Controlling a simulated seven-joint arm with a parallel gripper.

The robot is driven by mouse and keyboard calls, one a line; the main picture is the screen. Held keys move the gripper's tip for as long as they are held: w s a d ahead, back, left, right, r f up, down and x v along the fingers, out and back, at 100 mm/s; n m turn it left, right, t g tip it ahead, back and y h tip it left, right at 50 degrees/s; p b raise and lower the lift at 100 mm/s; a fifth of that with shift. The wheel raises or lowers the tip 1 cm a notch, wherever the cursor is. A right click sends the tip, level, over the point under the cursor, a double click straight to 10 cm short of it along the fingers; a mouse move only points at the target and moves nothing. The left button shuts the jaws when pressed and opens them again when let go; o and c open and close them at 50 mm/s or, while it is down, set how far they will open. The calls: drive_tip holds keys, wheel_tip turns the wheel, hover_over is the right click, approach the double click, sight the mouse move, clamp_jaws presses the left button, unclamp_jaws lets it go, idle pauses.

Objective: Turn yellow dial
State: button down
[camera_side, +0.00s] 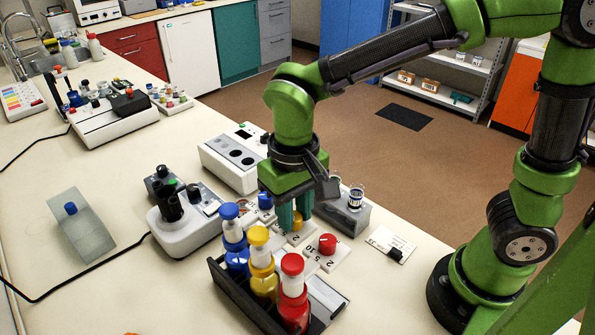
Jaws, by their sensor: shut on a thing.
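The yellow dial (296,224) sits on a small white plate marked with numbers, in the middle of a row of dials on the bench. My gripper (295,213) points down over it, its teal fingers shut on the dial. The fingers hide much of the dial, so its pointer setting cannot be read. A red dial (327,244) on a similar plate is just in front and to the right. A blue dial (265,200) is just behind and to the left.
A black rack (232,291) with blue, yellow and red bottles stands close in front. A grey block (352,216) holding small vials is right of my gripper. A joystick box (185,232) is to the left. A switch plate (391,244) lies near the bench's right edge.

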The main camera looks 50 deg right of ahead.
drive_tip(key=c, duration=0.9)
unclamp_jaws()
drive_tip(key=shift+o, duration=0.2)
drive_tip(key=shift+r, duration=0.1)
wheel_tip(320, 180, up, 17)
